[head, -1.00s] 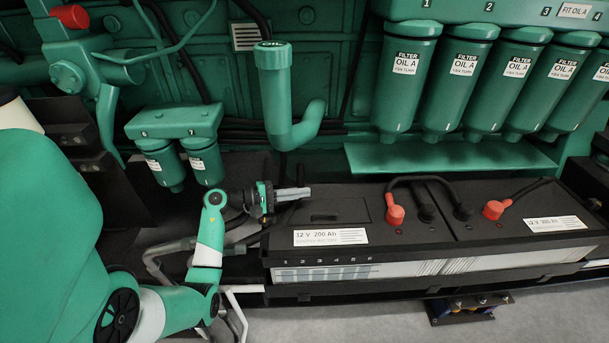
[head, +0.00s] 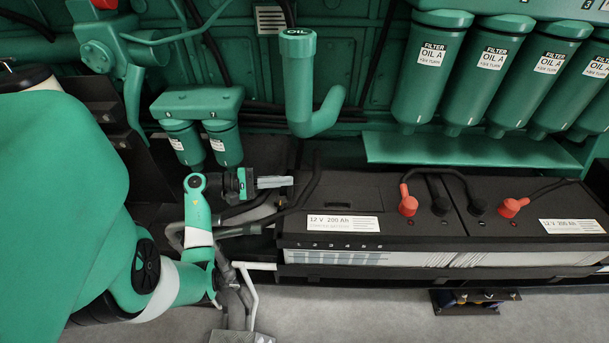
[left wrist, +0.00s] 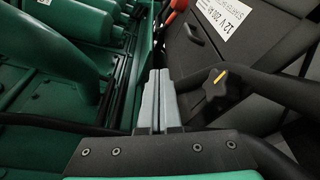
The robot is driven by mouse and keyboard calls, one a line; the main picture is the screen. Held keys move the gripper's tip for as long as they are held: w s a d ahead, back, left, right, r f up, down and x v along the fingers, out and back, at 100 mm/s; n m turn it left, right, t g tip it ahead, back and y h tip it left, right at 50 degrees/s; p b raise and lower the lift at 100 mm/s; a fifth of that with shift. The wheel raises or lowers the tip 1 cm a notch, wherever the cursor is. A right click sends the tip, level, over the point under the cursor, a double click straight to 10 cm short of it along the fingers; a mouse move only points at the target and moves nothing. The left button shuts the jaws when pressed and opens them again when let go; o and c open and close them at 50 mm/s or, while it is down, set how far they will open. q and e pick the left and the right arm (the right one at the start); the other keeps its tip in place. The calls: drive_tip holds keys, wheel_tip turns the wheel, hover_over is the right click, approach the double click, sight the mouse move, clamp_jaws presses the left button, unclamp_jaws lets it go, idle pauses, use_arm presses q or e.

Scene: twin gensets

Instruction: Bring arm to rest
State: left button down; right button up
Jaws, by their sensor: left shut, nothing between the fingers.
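My left gripper (head: 275,182) is in the head view, just left of the black battery box (head: 345,255) and near its upper left corner. Its grey fingers point right and are shut with nothing between them. In the left wrist view the closed fingers (left wrist: 157,100) point up the picture, with the battery's top (left wrist: 225,55) to their right. I cannot tell from these views whether the fingertips touch the box. My left arm (head: 197,220) is bent, with the forearm low beside the battery. My right gripper is not in view.
The green oil filler pipe (head: 300,85) stands behind the gripper. Two small filters (head: 222,145) hang behind the wrist, and several large oil filters (head: 430,75) hang at right. Hoses and a black star knob (left wrist: 222,88) lie close to the fingers.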

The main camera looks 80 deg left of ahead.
use_arm(q)
drive_tip(key=shift+s+d+r, duration=0.1)
drive_tip(key=shift+s, duration=0.85)
drive_tip(key=shift+w+r, duration=0.1)
drive_tip(key=shift+w, duration=0.05)
